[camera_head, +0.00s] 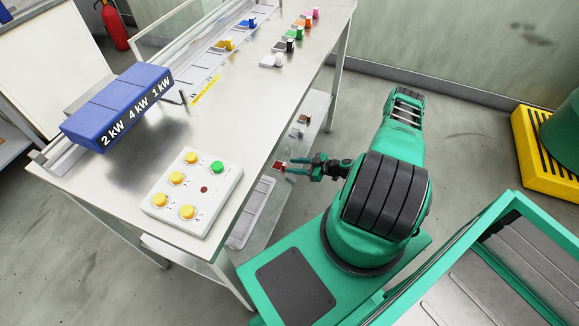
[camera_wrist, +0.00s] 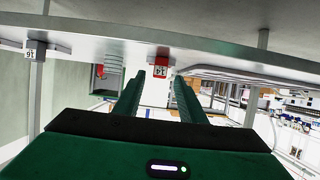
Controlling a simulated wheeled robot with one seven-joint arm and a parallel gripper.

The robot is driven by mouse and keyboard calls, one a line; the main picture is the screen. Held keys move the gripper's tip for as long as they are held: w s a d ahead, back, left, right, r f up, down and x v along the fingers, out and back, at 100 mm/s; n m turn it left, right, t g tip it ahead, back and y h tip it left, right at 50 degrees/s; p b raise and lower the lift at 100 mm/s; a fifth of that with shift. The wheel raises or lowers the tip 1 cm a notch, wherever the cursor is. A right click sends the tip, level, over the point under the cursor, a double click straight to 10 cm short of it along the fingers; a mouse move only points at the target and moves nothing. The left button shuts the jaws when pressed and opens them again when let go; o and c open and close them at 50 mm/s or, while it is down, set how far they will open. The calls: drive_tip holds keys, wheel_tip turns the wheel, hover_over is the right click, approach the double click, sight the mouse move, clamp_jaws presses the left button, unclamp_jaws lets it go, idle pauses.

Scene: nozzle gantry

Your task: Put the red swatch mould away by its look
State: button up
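The red swatch mould (camera_head: 280,165) is at the lower shelf's edge, under the table top, with a small white label on its near face. In the wrist view the red mould (camera_wrist: 161,67) appears between and beyond my two fingertips, its label seemingly reading 14. My gripper (camera_head: 290,166) points at it from the right in the head view. In the wrist view my gripper (camera_wrist: 160,78) has its fingers apart, with a gap on each side of the mould. Whether the tips overlap the mould is unclear.
The steel table (camera_head: 290,95) carries colored moulds, including blue (camera_head: 249,22), yellow (camera_head: 228,45), green (camera_head: 297,33), and white (camera_head: 278,60). A button box (camera_head: 192,190) and blue heater box (camera_head: 120,105) stand on it. Other small moulds (camera_head: 298,132) sit along the lower shelf.

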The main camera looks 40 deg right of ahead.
drive_tip(key=v, duration=0.9)
wheel_tip(320, 180, up, 37)
drive_tip(key=s+m+g+h, duration=0.2)
drive_tip(key=m+g+h, duration=0.15)
drive_tip(key=g, duration=0.65)
drive_tip(key=s+a+r+m+g+h, duration=0.1)
drive_tip(key=s+a+r+m, duration=0.2)
drive_tip(key=r, duration=0.4)
drive_tip(key=s+a+r+m+h, duration=0.1)
drive_tip(key=s+a+r+h, duration=0.15)
drive_tip(key=s+r, duration=0.35)
drive_tip(key=s+a+r+m, duration=0.2)
drive_tip(key=s+r, duration=0.1)
drive_tip(key=s, duration=0.4)
drive_tip(key=s+a+r+m, duration=0.3)
drive_tip(key=s, duration=0.4)
drive_tip(key=shift+a+r+m, duration=0.25)
drive_tip(key=shift+r+m, duration=0.1)
drive_tip(key=shift+r, duration=0.05)
drive_tip(key=shift+s, duration=0.1)
